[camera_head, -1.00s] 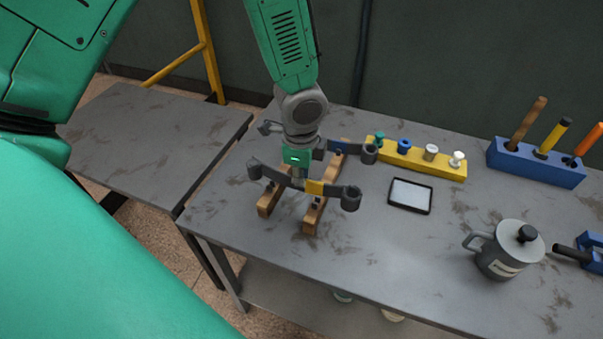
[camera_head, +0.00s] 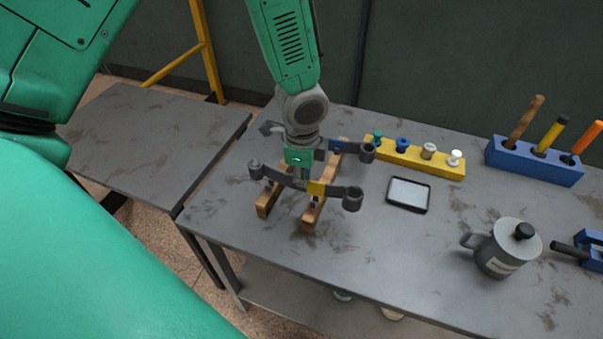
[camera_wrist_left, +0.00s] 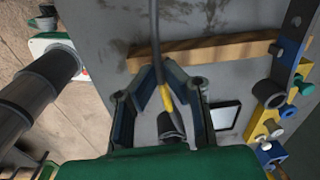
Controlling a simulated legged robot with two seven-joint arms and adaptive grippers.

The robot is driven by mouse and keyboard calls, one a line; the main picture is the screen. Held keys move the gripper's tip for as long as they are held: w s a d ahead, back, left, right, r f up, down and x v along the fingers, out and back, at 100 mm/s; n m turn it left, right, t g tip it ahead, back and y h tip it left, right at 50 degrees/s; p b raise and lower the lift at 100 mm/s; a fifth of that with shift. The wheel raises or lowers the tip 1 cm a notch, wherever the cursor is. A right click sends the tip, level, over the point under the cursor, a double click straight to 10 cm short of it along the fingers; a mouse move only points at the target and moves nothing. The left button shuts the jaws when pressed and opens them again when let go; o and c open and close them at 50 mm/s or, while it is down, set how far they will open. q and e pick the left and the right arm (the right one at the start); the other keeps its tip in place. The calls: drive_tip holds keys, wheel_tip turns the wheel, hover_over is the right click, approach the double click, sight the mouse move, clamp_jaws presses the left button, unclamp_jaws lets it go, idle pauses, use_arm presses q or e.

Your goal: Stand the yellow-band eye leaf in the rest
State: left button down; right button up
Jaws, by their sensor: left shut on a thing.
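The yellow-band eye leaf (camera_head: 334,191) is a dark curved bar with a rolled eye at each end and a yellow band near its middle. My left gripper (camera_head: 300,176) points down and is shut on it. The leaf crosses over the front part of the rest, two wooden rails (camera_head: 312,212) with dark pegs. Whether it touches the rails is unclear. In the left wrist view the leaf (camera_wrist_left: 155,35) runs between the fingers (camera_wrist_left: 155,80), near one rail (camera_wrist_left: 205,50). A blue-band leaf (camera_head: 350,148) lies across the rest's far part, partly hidden behind my arm. My right gripper is out of view.
A yellow block with several coloured plugs (camera_head: 428,163) stands right of the blue-band leaf. A black-framed tray (camera_head: 409,194), a grey lidded pot (camera_head: 505,250) and a blue tool holder (camera_head: 535,163) are farther right. The table front is clear.

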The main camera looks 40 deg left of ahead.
use_arm(q)
drive_tip(key=shift+a+f, duration=0.1)
drive_tip(key=shift+a, duration=0.35)
drive_tip(key=shift+d, duration=0.65)
drive_tip(key=shift+d+r, duration=0.2)
drive_tip(key=shift+d, duration=0.25)
drive_tip(key=shift+a+f, duration=0.25)
drive_tip(key=shift+a, duration=0.3)
drive_tip(key=shift+a+f, duration=0.2)
drive_tip(key=shift+a, duration=0.3)
drive_tip(key=shift+d+f, duration=0.2)
drive_tip(key=shift+d, duration=0.1)
drive_tip(key=shift+f, duration=0.15)
drive_tip(key=shift+a+f, duration=0.25)
drive_tip(key=shift+a, duration=0.2)
drive_tip(key=shift+r+p, duration=0.45)
drive_tip(key=shift+r, duration=0.25)
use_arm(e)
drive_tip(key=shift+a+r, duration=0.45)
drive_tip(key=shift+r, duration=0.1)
use_arm(q)
drive_tip(key=shift+r, duration=0.15)
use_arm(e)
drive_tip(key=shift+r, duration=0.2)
